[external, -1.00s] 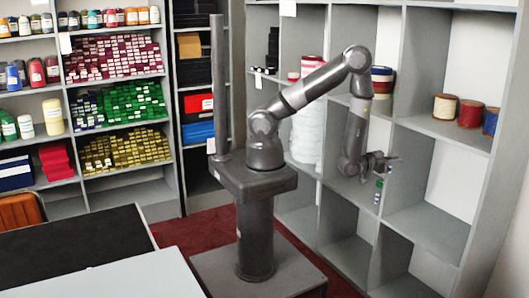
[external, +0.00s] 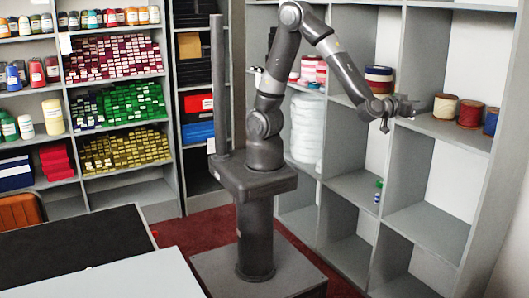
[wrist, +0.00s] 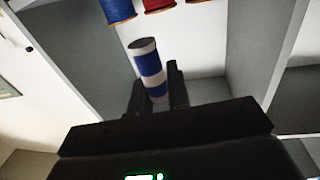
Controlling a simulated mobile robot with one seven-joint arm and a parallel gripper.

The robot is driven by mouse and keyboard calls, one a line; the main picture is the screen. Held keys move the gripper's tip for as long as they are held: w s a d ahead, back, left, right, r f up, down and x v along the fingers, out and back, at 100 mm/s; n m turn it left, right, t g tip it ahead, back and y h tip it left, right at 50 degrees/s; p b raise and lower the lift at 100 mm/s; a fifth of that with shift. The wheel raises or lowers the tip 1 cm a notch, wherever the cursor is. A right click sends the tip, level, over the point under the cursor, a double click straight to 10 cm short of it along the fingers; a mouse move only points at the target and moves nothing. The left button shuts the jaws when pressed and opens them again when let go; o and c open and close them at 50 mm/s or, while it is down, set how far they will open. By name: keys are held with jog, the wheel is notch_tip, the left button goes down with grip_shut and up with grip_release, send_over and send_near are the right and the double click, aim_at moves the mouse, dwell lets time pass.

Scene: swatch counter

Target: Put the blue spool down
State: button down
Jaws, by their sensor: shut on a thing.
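My gripper (external: 404,106) is raised at the front of the cubby with the round spools, at about the height of its shelf board. In the wrist view my gripper (wrist: 157,92) is shut on the blue spool (wrist: 150,68), a slim cylinder with blue and white bands. It sits between the two fingers and leans slightly, its dark end away from the palm.
A tan spool (external: 445,106), a red spool (external: 470,114) and another blue one (external: 490,121) stand on the right shelf. Striped spools (external: 379,79) stand in the cubby to the left. Small green and blue items (external: 378,190) are in a lower cubby. The lower right cubby (external: 430,225) is empty.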

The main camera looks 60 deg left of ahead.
jog(key=w, duration=1.9)
jog(key=shift+w+f, duration=0.25)
jog(key=shift+f, duration=1.4)
jog(key=shift+w+f, duration=0.2)
jog(key=shift+f, duration=1.4)
jog(key=shift+f, duration=0.1)
jog(key=c, duration=1.4)
grip_release()
jog(key=shift+o, duration=0.2)
